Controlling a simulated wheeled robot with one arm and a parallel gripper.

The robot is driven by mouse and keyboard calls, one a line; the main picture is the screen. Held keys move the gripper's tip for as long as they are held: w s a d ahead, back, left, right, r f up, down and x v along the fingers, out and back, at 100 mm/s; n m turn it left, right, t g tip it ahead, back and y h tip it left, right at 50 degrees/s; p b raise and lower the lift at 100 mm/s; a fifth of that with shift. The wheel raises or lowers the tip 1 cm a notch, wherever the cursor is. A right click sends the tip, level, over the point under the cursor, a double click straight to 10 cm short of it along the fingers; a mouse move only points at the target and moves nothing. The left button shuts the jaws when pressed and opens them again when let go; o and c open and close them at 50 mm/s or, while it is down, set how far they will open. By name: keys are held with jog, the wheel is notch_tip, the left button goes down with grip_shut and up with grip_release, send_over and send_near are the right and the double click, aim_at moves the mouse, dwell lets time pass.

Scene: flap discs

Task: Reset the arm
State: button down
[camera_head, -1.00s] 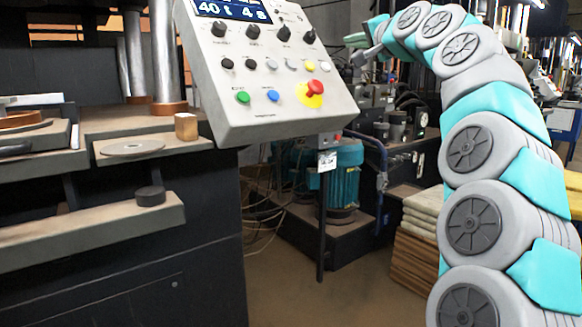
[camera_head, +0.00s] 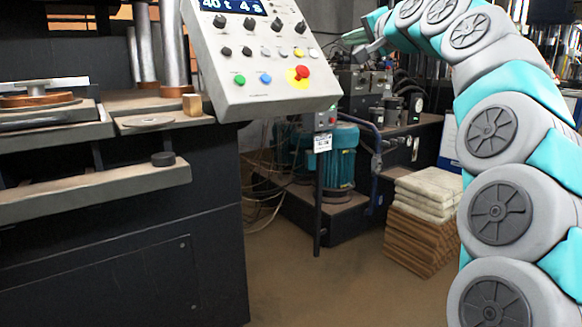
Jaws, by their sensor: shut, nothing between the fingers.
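My arm rises along the right side and curves over at the top toward the left. My gripper (camera_head: 358,46) is at the arm's far end, small in the picture, just right of the control panel's upper right edge. It is shut and holds nothing. The panel (camera_head: 262,82) is grey, with knobs, coloured buttons and a display, and hangs at the upper middle. The gripper's fine detail is hard to make out against the dark machinery.
A dark press (camera_head: 120,265) with a ledge (camera_head: 95,190) fills the left. A small wooden block (camera_head: 192,104) and a flat disc (camera_head: 149,122) lie on its shelf. A teal motor (camera_head: 338,163) stands behind. Stacked boards (camera_head: 420,235) are beside my arm. Floor in the middle is clear.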

jog(key=s+a+f+n+g+h, duration=0.1)
jog(key=s+a+f+n+g, duration=0.15)
jog(key=s+f, duration=0.55)
jog(key=s+a+f+n+g, duration=0.2)
jog(key=s+a+f+g, duration=0.15)
jog(key=f, duration=0.85)
jog(key=s+a+f+n+g+h, duration=0.1)
jog(key=s+a+f+n+g, duration=0.15)
jog(key=s+f, duration=0.55)
jog(key=s+d+f+g+h, duration=0.1)
jog(key=s+d+f+g, duration=0.2)
jog(key=s+f, duration=0.6)
jog(key=s+d+f+g+h, duration=0.2)
jog(key=s+d+f+g, duration=0.1)
jog(key=s+f, duration=0.6)
jog(key=s+d+f+g+h, duration=0.1)
jog(key=s+d+f+g, duration=0.2)
jog(key=s+f, duration=0.6)
jog(key=s+d, duration=0.1)
jog(key=s, duration=0.4)
jog(key=shift+f+n+g, duration=0.35)
jog(key=shift+f+n, duration=0.05)
